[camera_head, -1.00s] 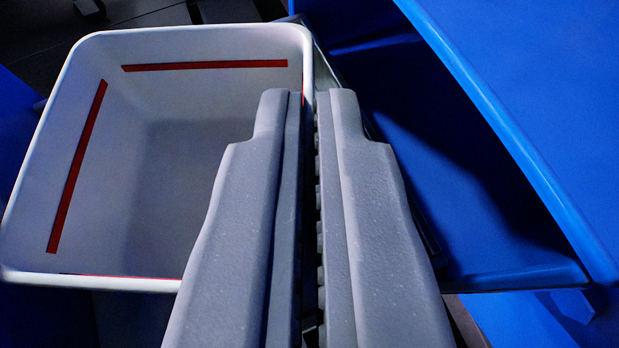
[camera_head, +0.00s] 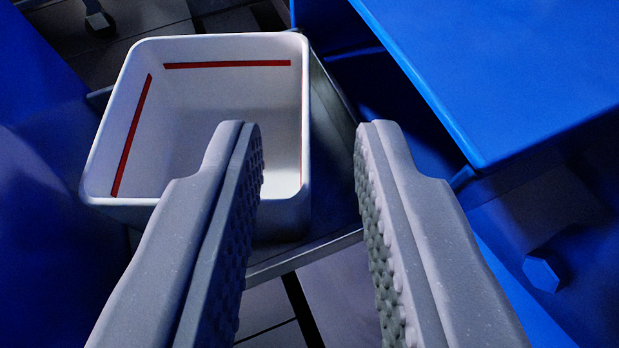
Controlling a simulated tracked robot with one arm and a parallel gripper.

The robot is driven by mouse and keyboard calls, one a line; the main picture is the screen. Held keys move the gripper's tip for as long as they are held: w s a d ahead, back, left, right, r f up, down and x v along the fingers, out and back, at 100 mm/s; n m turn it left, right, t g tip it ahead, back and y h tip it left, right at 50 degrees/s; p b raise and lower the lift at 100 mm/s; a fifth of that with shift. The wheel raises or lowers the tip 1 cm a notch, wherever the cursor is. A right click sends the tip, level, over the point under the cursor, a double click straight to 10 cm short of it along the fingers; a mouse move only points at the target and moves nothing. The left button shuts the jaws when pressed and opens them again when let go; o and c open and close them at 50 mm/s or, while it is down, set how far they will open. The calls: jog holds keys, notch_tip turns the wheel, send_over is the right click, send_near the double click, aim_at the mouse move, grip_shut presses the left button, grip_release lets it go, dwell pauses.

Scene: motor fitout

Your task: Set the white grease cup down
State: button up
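The white grease cup (camera_head: 291,215) is a square, open-topped cup with a red line around its inner wall. It stands upright on a grey metal shelf (camera_head: 335,240), left of centre in the head camera view. The left finger covers part of the cup's front right side in the picture. The cup is not held, and its inside looks empty.
A large blue housing (camera_head: 490,70) fills the upper right, with a blue bolt head (camera_head: 542,271) below it. Another blue body (camera_head: 40,130) stands at the left. Dark floor tiles (camera_head: 270,315) show beneath the shelf.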

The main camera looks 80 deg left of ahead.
jog(key=p+v, duration=0.2)
jog(key=v, duration=0.6)
jog(key=shift+d, duration=0.2)
